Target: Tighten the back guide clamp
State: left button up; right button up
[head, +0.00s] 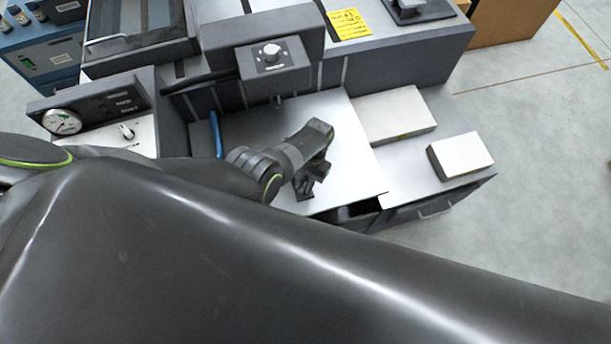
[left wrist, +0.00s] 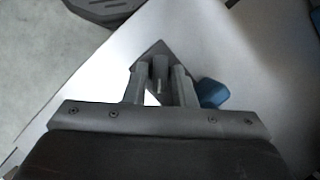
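My left gripper (head: 308,188) hangs low over the bright plate (head: 350,160) of the machine, pointing down. In the left wrist view, its two grey fingers (left wrist: 160,82) stand apart. A small grey upright knob (left wrist: 160,68) shows between them, with thin gaps on both sides. The knob rises from a dark, pointed base (left wrist: 150,52) on the plate, which looks like a guide clamp. In the head view the gripper mostly hides this part. I cannot tell whether a finger touches the knob. My right gripper is not in view.
A blue lever (head: 217,135) stands at the plate's left. A control box with a dial (head: 271,54) overhangs the plate's back. White blocks (head: 395,115) and (head: 460,156) sit to the right. A gauge panel (head: 62,122) stands left. My own dark arm fills the foreground.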

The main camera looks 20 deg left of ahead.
pick_arm(q)
jog(key=p+v, duration=0.2)
jog(key=v, duration=1.5)
jog(key=shift+r+p, duration=0.2)
jog(key=shift+p, duration=0.1)
jog(key=shift+f, duration=0.1)
